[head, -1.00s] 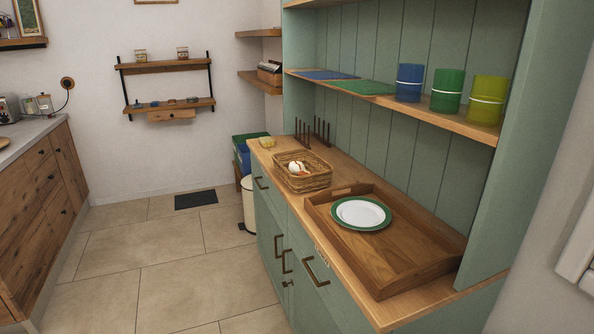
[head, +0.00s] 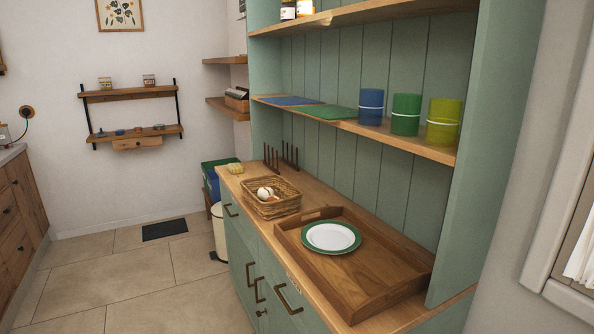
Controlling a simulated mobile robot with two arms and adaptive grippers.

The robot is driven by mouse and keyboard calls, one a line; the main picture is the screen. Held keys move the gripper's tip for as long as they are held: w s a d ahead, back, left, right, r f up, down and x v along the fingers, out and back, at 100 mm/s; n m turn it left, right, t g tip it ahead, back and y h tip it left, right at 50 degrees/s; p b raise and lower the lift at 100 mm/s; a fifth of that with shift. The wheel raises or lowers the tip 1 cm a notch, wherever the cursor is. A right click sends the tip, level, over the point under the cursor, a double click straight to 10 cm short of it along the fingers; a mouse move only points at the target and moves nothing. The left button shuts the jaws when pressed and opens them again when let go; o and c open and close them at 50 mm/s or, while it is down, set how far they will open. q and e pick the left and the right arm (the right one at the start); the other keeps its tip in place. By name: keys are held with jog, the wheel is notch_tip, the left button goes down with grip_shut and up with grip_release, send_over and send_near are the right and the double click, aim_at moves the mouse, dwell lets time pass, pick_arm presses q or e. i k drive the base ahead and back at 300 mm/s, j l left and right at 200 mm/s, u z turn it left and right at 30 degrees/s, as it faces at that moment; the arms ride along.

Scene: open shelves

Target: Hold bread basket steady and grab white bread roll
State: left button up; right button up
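The wicker bread basket (head: 272,207) stands on the wooden counter of the green shelf unit, just left of the tray. The white bread roll (head: 264,193) lies in the basket, towards its left side. Something brownish shows beside the roll, too small to tell. Neither of my grippers is in the head view.
A wooden tray (head: 385,277) with a green-rimmed white plate (head: 331,237) takes up the counter's near part. A dark peg rack (head: 281,158) and a yellow item (head: 235,168) stand behind the basket. Blue, green and yellow cups (head: 405,114) line the shelf above.

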aim_at(264, 192)
jog(key=i+j+z, duration=0.2)
jog(key=z, duration=0.2)
jog(key=i+j+z, duration=0.15)
jog(key=j+z, duration=0.25)
jog(key=i+j+z, duration=0.1)
jog(key=j+z, duration=0.3)
